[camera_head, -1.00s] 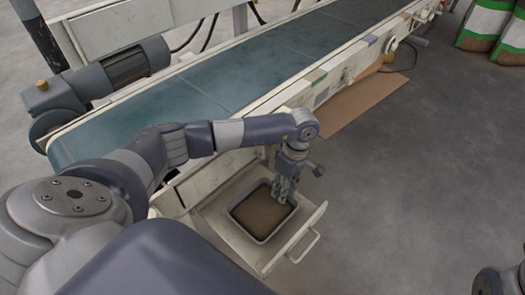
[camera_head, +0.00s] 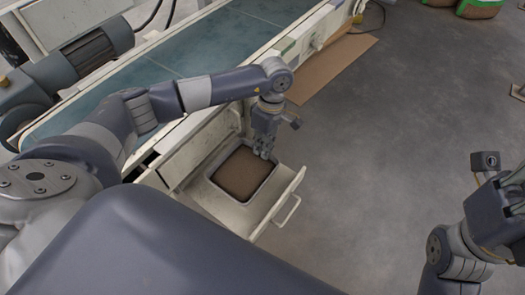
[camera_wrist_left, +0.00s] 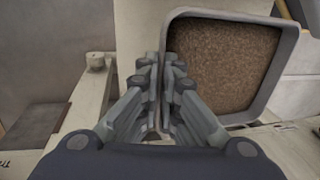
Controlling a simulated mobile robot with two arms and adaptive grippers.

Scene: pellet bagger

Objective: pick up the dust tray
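The dust tray (camera_head: 228,191) is a shallow grey rectangular tray filled with brown granular dust. It sits in a pulled-out pale drawer (camera_head: 212,198) under the conveyor. My left gripper (camera_head: 264,152) points down at the tray's far right rim. In the left wrist view the tray (camera_wrist_left: 281,75) shows at upper right, and the finger pads (camera_wrist_left: 162,85) are close together with the tray's side wall between them. The tray looks level and within the drawer; whether its bottom touches the drawer floor is hidden. My right arm shows at the right edge, its fingers out of sight.
The conveyor (camera_head: 215,55) with its teal belt runs behind the drawer, with a grey motor (camera_head: 85,52) at left. The drawer has a front handle (camera_head: 288,211). A cardboard sheet (camera_head: 330,65) lies on the floor. The floor to the right is open.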

